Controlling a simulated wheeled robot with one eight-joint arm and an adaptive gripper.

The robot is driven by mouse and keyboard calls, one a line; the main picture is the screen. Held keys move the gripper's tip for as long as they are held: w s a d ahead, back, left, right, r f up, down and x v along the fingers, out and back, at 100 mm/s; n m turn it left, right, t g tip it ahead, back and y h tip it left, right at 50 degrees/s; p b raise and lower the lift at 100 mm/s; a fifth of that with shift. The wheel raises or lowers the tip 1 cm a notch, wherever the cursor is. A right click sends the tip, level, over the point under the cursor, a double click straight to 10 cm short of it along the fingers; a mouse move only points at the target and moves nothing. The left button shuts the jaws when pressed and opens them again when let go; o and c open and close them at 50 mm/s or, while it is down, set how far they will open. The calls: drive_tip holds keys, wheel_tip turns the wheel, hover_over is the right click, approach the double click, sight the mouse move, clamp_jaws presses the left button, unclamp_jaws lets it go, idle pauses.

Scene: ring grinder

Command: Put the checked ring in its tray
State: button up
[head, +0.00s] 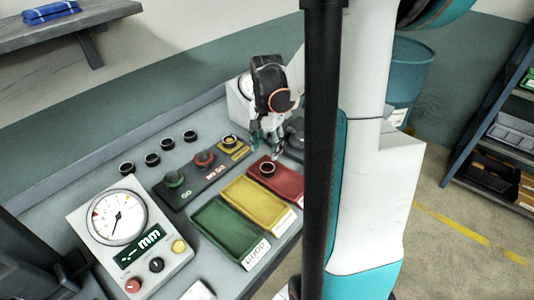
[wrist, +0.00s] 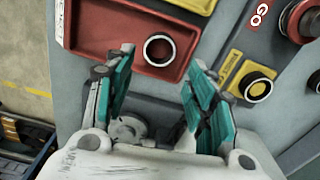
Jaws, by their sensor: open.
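A dark ring with a bright rim (head: 267,169) lies flat in the red tray (head: 290,182), near its back end. In the wrist view the ring (wrist: 158,50) rests on the red tray's floor (wrist: 100,28), close to the tray wall nearest the fingers. My gripper (head: 266,146) is just behind and above the red tray. In the wrist view its teal fingers (wrist: 158,62) are spread apart with nothing between them, and the ring lies beyond their tips. The yellow tray (head: 255,203) and green tray (head: 228,230) look empty.
Several dark rings (head: 152,159) stand in a row at the back left. A dial and mm display unit (head: 130,235) stands front left.

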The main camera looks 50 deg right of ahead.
drive_tip(key=shift+r+p, duration=0.3)
drive_tip(key=shift+r, duration=1.35)
